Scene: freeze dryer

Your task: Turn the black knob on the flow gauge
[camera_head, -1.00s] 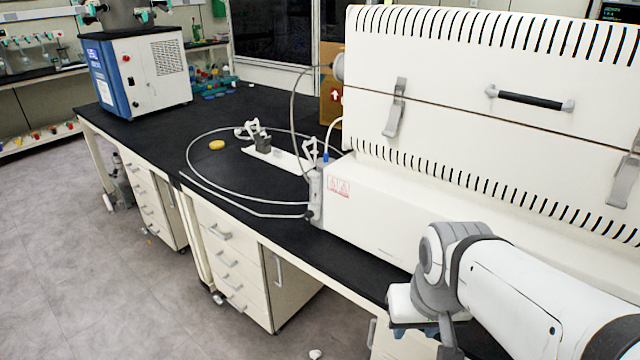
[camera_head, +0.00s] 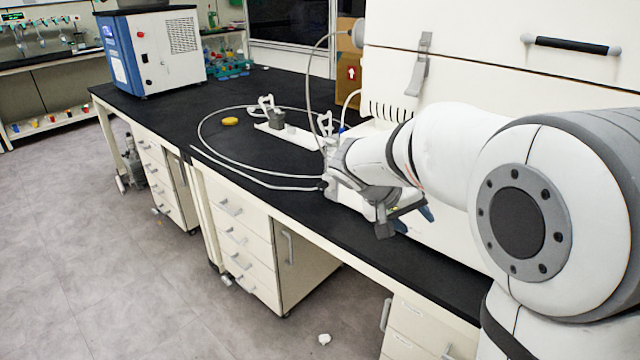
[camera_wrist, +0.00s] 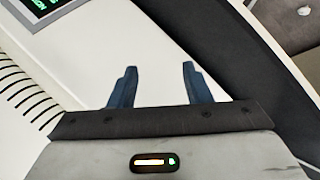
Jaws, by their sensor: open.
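The flow gauge (camera_head: 327,152) is a slim grey upright block at the bench's front edge, with a hose joined to it. My wrist hides part of it in the head view. A small dark spot low on its left side looks like the black knob (camera_head: 322,185), but it is too small to be sure. My gripper (camera_head: 414,219) is to the right of the gauge, in front of the white machine. In the wrist view my gripper (camera_wrist: 158,68) is open, with two blue fingers apart and nothing between them. The gauge and knob do not show there.
A large white machine (camera_head: 480,85) with a dark handle fills the right. A hose (camera_head: 205,137) loops over the black bench (camera_head: 160,110). A white stand with clamps (camera_head: 285,132) and a yellow item (camera_head: 230,121) lie behind the gauge.

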